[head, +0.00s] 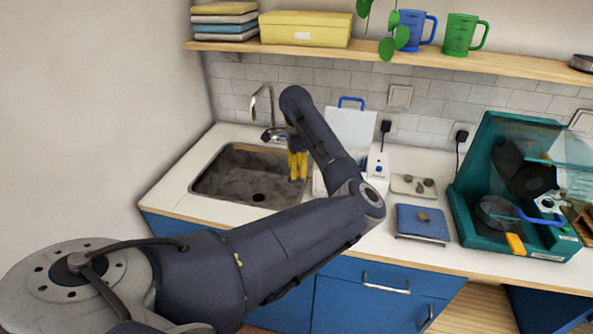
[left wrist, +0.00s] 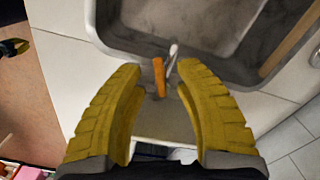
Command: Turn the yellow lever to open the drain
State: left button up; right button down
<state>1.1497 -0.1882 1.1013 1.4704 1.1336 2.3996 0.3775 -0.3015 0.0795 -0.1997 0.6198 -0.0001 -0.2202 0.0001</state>
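The task's lever (left wrist: 159,77) shows in the left wrist view as a short yellow-orange bar at the sink's edge, beside a pale metal rod (left wrist: 172,58). My left gripper (left wrist: 160,72) is open, with its two yellow fingers on either side of the lever and a gap to each. In the head view the left gripper (head: 297,165) hangs at the right side of the sink (head: 200,190); the lever cannot be made out there. The drain (head: 259,197) is a dark round spot in the sink floor. A dark shape with a yellow tip (left wrist: 15,47), probably my right gripper, is at the wrist view's left edge.
A chrome tap (head: 255,100) stands behind the sink. Right of the sink are a white device (head: 377,165), a blue scale (head: 421,222) and a teal machine (head: 470,215). A shelf (head: 480,64) with mugs runs above. My left arm crosses the counter front.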

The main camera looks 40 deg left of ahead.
pick_arm(q)
jog(key=shift+f, duration=0.35)
jog(key=shift+c, duration=0.2)
grip_shut()
